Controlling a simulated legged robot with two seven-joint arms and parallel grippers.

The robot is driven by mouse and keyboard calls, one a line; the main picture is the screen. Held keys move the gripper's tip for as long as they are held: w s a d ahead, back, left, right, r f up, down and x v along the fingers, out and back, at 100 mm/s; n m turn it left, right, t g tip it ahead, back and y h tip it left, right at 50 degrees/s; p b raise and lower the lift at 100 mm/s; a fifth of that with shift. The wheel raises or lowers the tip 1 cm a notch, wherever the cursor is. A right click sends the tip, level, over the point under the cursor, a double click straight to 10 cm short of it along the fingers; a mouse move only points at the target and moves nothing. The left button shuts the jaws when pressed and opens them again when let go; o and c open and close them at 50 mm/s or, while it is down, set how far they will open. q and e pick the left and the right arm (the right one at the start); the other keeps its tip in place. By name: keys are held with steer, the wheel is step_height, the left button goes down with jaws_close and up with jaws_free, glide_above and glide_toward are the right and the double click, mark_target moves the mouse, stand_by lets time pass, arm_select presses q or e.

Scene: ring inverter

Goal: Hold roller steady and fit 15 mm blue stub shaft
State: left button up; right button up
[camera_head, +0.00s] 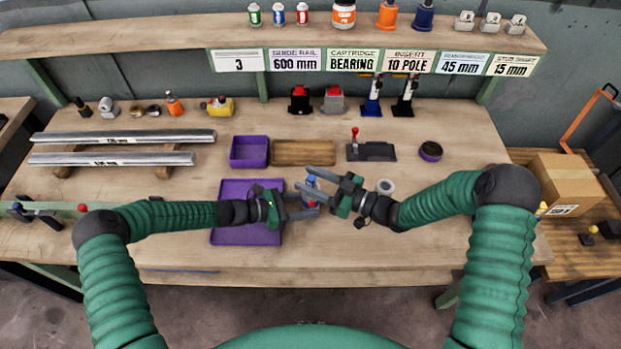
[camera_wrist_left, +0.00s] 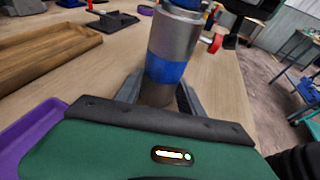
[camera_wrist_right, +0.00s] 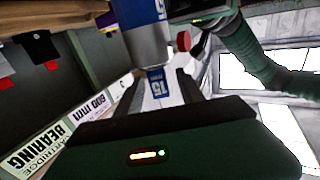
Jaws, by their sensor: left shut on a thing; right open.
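The roller (camera_head: 311,191) is a grey metal cylinder with a blue band, above the front middle of the table. My left gripper (camera_head: 308,208) is shut on it; the left wrist view shows the roller (camera_wrist_left: 176,40) rising from between the fingers. The blue stub shaft (camera_wrist_right: 157,83), marked 15, is at the roller's end in the right wrist view. My right gripper (camera_head: 309,181) is open, its fingers on either side of the shaft. I cannot tell whether they touch it or how deep the shaft sits in the roller (camera_wrist_right: 148,42).
A purple tray (camera_head: 231,237) lies beneath my left gripper. A purple bin (camera_head: 249,164), a wooden tray (camera_head: 303,147) and a dark fixture with a red-knobbed lever (camera_head: 371,153) stand behind. A grey ring (camera_head: 385,185) lies near my right gripper. The table's front right is clear.

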steer(key=v, duration=1.2)
steer(key=shift+w+f, duration=0.1)
arm_select(q)
steer(key=o, duration=1.1)
